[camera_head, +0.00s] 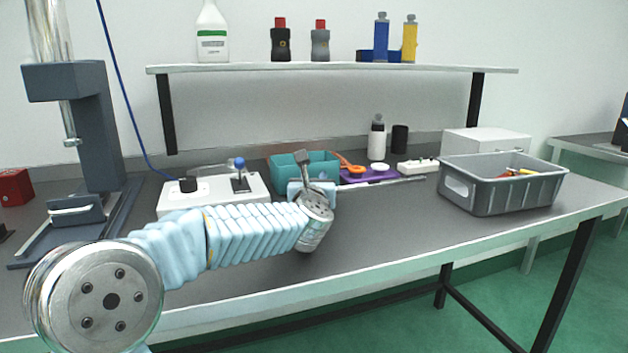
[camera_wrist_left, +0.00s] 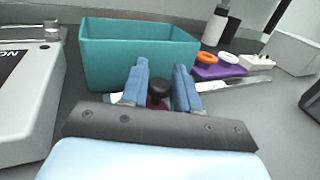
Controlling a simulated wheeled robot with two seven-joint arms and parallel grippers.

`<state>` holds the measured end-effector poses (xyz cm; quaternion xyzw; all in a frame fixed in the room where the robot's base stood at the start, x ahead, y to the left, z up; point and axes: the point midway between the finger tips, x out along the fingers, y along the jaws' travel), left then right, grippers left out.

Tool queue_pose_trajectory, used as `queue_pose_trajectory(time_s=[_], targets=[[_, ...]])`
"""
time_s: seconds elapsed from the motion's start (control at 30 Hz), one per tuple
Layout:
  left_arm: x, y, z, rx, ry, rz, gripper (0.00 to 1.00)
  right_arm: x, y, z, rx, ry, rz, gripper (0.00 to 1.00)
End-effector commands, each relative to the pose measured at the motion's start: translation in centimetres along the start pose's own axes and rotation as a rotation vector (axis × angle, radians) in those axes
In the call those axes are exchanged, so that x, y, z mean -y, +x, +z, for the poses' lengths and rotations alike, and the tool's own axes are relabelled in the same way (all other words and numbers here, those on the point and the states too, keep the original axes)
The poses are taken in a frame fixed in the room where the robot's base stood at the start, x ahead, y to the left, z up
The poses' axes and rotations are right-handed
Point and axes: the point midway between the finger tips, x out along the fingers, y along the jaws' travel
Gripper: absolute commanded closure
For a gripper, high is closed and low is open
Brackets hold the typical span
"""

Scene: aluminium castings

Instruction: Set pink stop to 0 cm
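The pink stop (camera_wrist_left: 155,104) shows in the left wrist view as a small dark pink piece under a black knob (camera_wrist_left: 158,88). It sits on a metal rule (camera_wrist_left: 245,81) that runs to the right in front of the teal bin. My left gripper (camera_wrist_left: 163,85) has its two blue fingers on either side of the knob. Whether they touch it is unclear. In the head view my left gripper (camera_head: 298,188) is over the bench, and my wrist hides the stop. The rule's right part (camera_head: 400,181) shows there. My right gripper is out of view.
A teal bin (camera_wrist_left: 135,52) stands right behind the fingers. A white device with a blue-topped lever (camera_head: 215,190) is on the left. A purple holder (camera_head: 372,175) with orange and white rings lies behind the rule. A grey crate (camera_head: 500,193) stands right. The front bench is clear.

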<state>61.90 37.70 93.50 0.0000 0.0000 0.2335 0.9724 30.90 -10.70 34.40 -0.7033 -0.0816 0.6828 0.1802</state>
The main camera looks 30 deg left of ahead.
Motion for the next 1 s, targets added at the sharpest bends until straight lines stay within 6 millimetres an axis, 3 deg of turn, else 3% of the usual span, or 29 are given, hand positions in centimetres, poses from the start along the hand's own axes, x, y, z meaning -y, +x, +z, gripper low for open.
queue_pose_trajectory(time_s=[0.03,0.2,0.43,0.7,1.0], targets=[[0.0,0.0,0.0,0.000,0.000,0.000,0.78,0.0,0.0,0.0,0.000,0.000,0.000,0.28],[0.0,0.0,0.0,0.000,0.000,0.000,1.00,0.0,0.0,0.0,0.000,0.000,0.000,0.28],[-0.2,-0.1,-0.1,0.000,0.000,0.000,1.00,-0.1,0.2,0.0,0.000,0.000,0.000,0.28],[-3.5,-1.4,-0.3,0.002,-0.002,0.003,1.00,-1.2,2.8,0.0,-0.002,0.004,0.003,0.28],[-3.9,-1.6,-0.1,-0.002,0.000,0.004,1.00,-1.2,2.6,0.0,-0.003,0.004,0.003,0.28]])
